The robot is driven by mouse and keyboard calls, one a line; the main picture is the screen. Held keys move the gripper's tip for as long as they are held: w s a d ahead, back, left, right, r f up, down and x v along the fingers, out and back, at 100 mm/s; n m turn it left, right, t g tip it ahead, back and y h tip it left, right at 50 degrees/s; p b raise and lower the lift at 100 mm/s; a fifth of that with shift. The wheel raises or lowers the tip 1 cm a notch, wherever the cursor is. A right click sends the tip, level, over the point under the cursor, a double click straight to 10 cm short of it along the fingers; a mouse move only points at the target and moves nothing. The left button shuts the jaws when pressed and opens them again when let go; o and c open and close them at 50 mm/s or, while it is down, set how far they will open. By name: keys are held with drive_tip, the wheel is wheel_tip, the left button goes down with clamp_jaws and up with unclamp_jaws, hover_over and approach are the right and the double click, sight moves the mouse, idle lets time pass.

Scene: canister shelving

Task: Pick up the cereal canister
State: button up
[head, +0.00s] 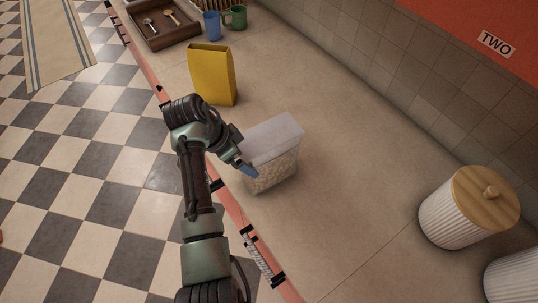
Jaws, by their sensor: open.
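The cereal canister (271,170) is a clear box with a pale lid, part-filled with light-coloured cereal. It stands upright on the counter near the front edge, in the middle of the head view. My gripper (248,167) is at the canister's left side, close to the lid and upper wall. It is open. My wrist hides part of the canister's left side and some of the fingers. I cannot tell whether a finger touches the canister.
A wooden tray (163,39), blue cup (211,25) and green mug (236,17) sit farther back. A ribbed white jar (455,212) with wooden lid stands at right. Counter right of the canister is clear.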

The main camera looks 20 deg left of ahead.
drive_tip(key=shift+w+d+f, duration=0.1)
drive_tip(key=shift+f, duration=0.2)
drive_tip(key=c, duration=1.6)
drive_tip(key=shift+r, duration=0.1)
